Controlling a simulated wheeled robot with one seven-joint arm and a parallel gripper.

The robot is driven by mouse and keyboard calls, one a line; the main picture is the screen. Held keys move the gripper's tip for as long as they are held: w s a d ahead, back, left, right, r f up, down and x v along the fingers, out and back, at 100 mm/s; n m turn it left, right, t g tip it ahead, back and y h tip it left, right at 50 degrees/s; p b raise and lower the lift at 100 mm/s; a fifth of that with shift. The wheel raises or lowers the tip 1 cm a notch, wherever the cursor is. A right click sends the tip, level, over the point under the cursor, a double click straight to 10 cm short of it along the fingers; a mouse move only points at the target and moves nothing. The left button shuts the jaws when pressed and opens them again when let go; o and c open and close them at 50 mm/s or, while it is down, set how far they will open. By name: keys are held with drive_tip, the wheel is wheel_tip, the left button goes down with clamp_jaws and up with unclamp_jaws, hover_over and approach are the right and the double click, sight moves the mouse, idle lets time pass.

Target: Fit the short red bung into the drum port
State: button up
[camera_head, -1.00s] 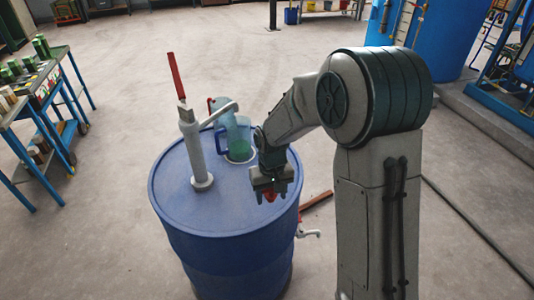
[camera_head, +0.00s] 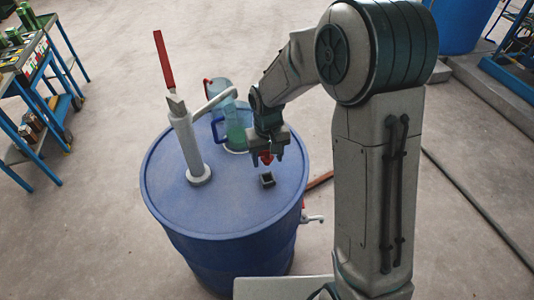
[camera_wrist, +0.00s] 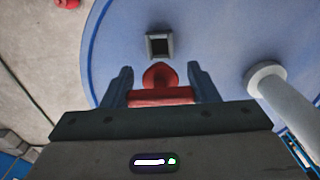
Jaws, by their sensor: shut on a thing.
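The blue drum (camera_head: 215,215) stands in front of me. Its port (camera_head: 267,180), a small dark square opening with a raised rim, is on the right part of the lid; it also shows in the wrist view (camera_wrist: 159,45). My gripper (camera_head: 266,156) is above the lid, a little behind the port in the head view. It is shut on the red bung (camera_wrist: 160,82), which shows between the two fingers in the wrist view. The bung is apart from the port. Its lower end is hard to make out in the head view.
A grey hand pump (camera_head: 186,145) with a red handle stands on the lid at the left, its spout reaching right. A jug (camera_head: 235,125) with green liquid stands behind my gripper. A tap (camera_head: 312,218) juts from the drum's right side. The front of the lid is clear.

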drive_tip(key=b, duration=0.5)
hover_over(268, 175)
drive_tip(key=s, duration=0.2)
drive_tip(key=shift+w+a+f, duration=0.1)
drive_tip(key=shift+f, duration=2.85)
drive_tip(key=shift+f+b, duration=1.65)
drive_tip(key=shift+b, duration=0.05)
drive_tip(key=o, duration=1)
drive_tip(key=shift+o, duration=0.2)
drive_tip(key=shift+r, duration=0.1)
wheel_tip(268, 175, up, 14)
drive_tip(key=shift+f+b, duration=0.15)
drive_tip(key=shift+b, duration=0.15)
